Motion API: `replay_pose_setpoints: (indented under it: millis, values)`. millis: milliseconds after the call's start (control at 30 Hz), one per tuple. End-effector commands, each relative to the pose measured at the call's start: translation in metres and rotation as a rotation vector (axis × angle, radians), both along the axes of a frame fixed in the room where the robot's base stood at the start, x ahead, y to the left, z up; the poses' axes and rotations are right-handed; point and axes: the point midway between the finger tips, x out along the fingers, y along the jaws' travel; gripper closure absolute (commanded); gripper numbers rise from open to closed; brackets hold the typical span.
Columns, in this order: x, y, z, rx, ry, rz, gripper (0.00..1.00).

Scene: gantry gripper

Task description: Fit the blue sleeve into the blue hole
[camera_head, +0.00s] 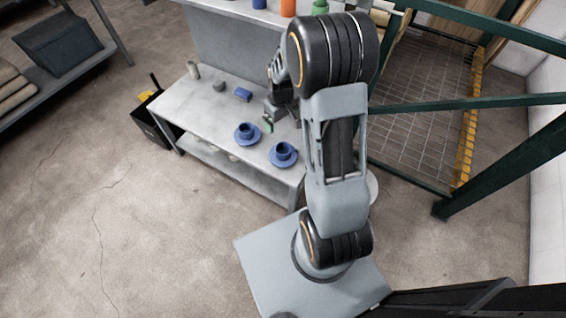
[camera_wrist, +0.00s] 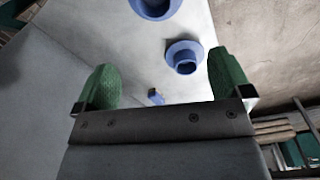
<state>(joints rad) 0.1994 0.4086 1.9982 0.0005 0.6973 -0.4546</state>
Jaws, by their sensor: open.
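A small blue cylinder (camera_head: 243,94), which may be the sleeve, lies on its side on the grey worktable. A small blue piece (camera_wrist: 155,97) shows between my fingers in the wrist view. Two blue flanged cup-like pieces, one nearer (camera_head: 283,154) and one farther left (camera_head: 246,132), stand on the table with open tops; the wrist view shows both, one whole (camera_wrist: 184,56) and one cut off at the top (camera_wrist: 155,8). Which opening is the blue hole I cannot tell. My gripper (camera_head: 268,124) is open above the table; its green fingers (camera_wrist: 165,82) hold nothing.
A grey piece (camera_head: 219,87) and a beige cup (camera_head: 193,70) are on the table's far left. Blue (camera_head: 259,3), orange (camera_head: 288,7) and green (camera_head: 320,7) cylinders stand on the upper shelf. A black bin (camera_head: 152,122) is left; green railings (camera_head: 470,102) stand right.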

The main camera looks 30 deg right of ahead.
Motion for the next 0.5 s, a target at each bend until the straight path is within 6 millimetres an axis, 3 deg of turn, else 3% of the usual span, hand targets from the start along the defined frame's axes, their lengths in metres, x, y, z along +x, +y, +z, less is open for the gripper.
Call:
replay_pose_setpoints:
  millis: [33, 100, 500]
  values:
    - [0.003, -0.004, -0.025, 0.003, 0.013, 0.007, 0.03]
    - [0.007, -0.008, -0.041, 0.004, 0.024, 0.019, 0.03]
    - [0.01, -0.013, -0.116, 0.007, 0.04, 0.035, 0.03]
